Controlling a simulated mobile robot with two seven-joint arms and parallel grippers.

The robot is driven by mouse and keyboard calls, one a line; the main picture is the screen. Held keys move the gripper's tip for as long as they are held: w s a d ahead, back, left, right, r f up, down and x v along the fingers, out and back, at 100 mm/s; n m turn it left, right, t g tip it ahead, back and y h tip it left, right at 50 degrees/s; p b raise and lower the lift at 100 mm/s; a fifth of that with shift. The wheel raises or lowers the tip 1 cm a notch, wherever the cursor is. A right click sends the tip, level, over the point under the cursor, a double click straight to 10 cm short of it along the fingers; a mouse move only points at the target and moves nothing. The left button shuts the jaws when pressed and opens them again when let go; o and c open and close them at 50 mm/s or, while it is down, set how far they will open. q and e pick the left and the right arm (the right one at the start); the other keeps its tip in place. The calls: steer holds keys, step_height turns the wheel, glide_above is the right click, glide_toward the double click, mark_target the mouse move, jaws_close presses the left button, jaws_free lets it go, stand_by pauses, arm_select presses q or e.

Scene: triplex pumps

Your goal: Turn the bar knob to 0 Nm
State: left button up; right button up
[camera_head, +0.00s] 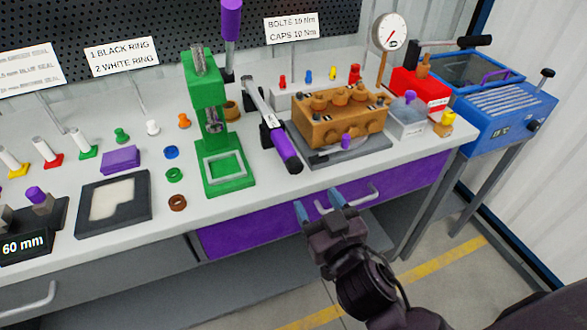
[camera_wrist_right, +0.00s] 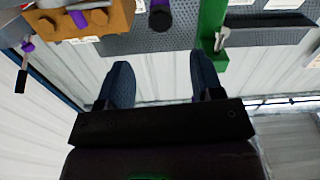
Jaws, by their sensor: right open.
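No knob marked in Nm can be read in these views, so I cannot tell which part is the bar knob. A torque wrench (camera_head: 284,153) with a purple handle and silver shaft leans between the green press and the brown pump block. A purple-and-black handle end also shows in the right wrist view (camera_wrist_right: 160,16). A round white gauge (camera_head: 390,32) with a red needle stands at the back right, beside a black lever (camera_head: 455,43). My right gripper (camera_head: 318,205) is open and empty, in front of the purple drawer. Its two blue fingers are apart in the wrist view (camera_wrist_right: 162,78). My left gripper is not in view.
The green press (camera_head: 207,120) stands left of the brown pump block (camera_head: 340,119). A purple drawer (camera_head: 395,193) with a metal handle is below the white bench top (camera_head: 300,184). A red box (camera_head: 420,90) and blue bath (camera_head: 508,113) stand at the right.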

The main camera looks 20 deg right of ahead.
mark_target(297, 169)
steer(key=w, duration=1)
steer(key=shift+w+a, duration=0.15)
steer(key=shift+a, duration=0.05)
steer(key=c, duration=0.9)
